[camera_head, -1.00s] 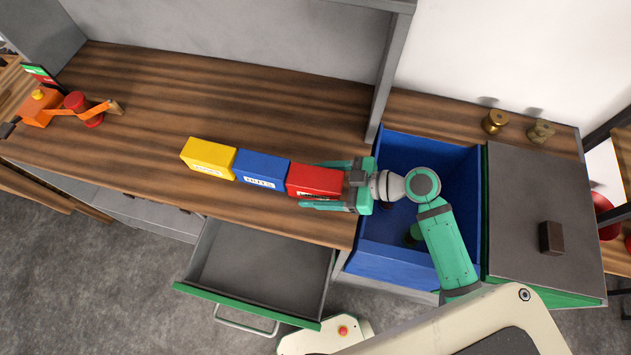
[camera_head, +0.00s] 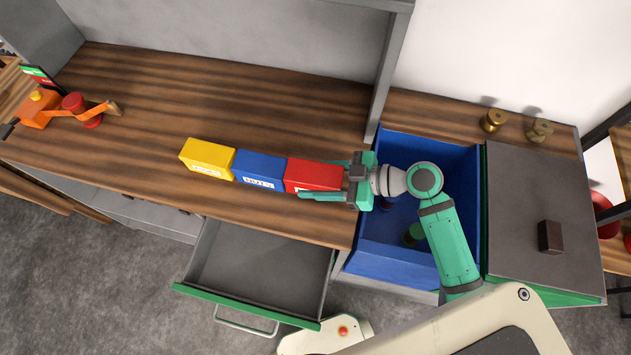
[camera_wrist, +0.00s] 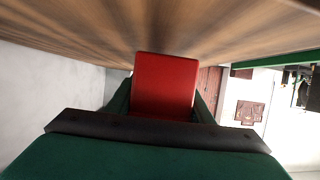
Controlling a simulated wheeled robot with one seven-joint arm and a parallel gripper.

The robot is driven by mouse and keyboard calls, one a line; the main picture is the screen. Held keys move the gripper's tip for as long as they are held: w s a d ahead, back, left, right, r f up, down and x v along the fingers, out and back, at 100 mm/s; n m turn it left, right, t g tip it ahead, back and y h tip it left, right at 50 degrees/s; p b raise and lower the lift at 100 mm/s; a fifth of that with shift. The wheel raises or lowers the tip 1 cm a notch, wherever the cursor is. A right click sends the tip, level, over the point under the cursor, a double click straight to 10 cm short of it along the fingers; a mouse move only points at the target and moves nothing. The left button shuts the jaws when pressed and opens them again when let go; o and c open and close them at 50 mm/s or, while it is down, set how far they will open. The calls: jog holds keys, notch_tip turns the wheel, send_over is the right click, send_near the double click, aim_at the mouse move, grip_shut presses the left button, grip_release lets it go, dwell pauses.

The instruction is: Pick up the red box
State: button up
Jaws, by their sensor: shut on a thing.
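The red box (camera_head: 310,174) is at the right end of a row on the wooden workbench, beside the blue box (camera_head: 262,170) and the yellow box (camera_head: 207,157). My gripper (camera_head: 325,179) reaches in from the right and is shut on the red box, with a finger on either side. In the wrist view the red box (camera_wrist: 166,85) fills the middle between the green fingers. The box appears to be on or close to the bench top; I cannot tell if there is a gap under it.
An open grey drawer (camera_head: 262,262) with a green front juts out below the bench. A blue bin (camera_head: 400,262) lies under my forearm. A grey lid (camera_head: 540,215) with a dark handle is at the right. An orange device (camera_head: 42,108) stands far left.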

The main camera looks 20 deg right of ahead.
jog(key=s+r, duration=1)
jog(key=s, duration=0.4)
jog(key=shift+a+r, duration=0.3)
jog(key=shift+a, duration=0.1)
jog(key=shift+w, duration=0.1)
jog(key=w+f, duration=0.2)
jog(key=w, duration=0.2)
jog(key=w+f, duration=0.3)
jog(key=w, duration=0.1)
jog(key=w+f, duration=0.3)
jog(key=w, duration=0.1)
jog(key=shift+w+d, duration=0.15)
jog(key=shift+d, duration=0.25)
jog(key=shift+w+f, duration=0.7)
jog(key=shift+f, duration=1.6)
jog(key=shift+f, duration=0.2)
